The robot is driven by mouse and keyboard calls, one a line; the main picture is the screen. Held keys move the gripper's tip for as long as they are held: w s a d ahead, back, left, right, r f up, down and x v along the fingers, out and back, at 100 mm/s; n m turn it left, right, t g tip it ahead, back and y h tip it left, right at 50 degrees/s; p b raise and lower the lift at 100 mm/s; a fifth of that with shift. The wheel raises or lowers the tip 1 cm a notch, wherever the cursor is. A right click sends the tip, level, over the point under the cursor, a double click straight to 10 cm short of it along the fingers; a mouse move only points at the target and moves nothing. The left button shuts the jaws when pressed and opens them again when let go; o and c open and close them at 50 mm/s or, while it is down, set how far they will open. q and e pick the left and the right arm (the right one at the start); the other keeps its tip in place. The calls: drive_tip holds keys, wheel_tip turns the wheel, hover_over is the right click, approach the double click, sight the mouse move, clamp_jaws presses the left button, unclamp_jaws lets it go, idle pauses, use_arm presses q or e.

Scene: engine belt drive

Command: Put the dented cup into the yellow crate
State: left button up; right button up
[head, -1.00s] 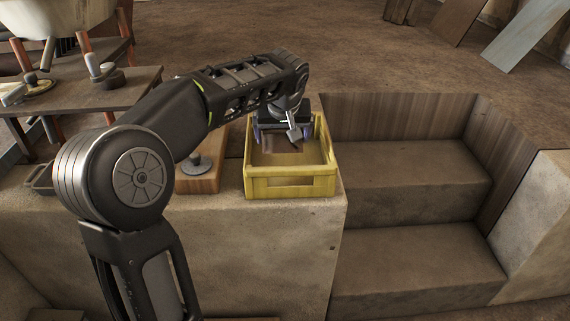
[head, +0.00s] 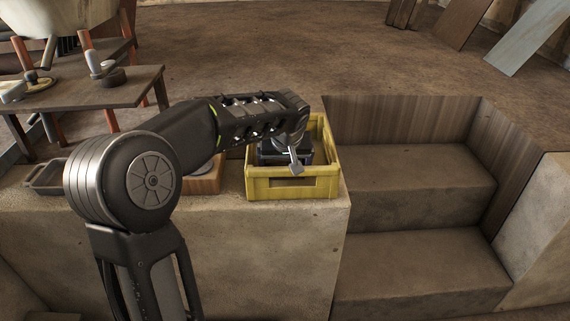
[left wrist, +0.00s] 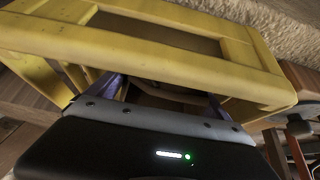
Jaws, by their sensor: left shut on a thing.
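The yellow crate (head: 293,189) stands on the stone ledge, beside the steps. My left gripper (head: 284,158) reaches down inside the crate, between its walls; its fingertips are hidden in the head view. In the left wrist view the crate (left wrist: 150,55) fills the top, and the purple fingers of my left gripper (left wrist: 165,98) point into it. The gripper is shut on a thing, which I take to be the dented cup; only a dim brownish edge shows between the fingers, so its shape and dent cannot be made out. My right gripper is in neither view.
A wooden block (head: 204,180) with a metal piece sits left of the crate, partly behind my arm. A dark tray (head: 45,178) lies farther left. A low wooden table (head: 90,95) with parts stands behind. Steps (head: 410,180) drop away right of the ledge.

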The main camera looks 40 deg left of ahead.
use_arm(q)
drive_tip(key=shift+f, duration=0.1)
drive_tip(key=o, duration=1.2)
drive_tip(key=shift+o, duration=0.2)
drive_tip(key=shift+r, duration=0.2)
drive_tip(key=shift+s+r, duration=0.1)
drive_tip(key=shift+r, duration=0.15)
drive_tip(key=p+v, duration=0.2)
drive_tip(key=v, duration=0.9)
drive_tip(key=shift+d+r, duration=0.15)
drive_tip(key=shift+r, duration=0.05)
drive_tip(key=shift+s, duration=0.1)
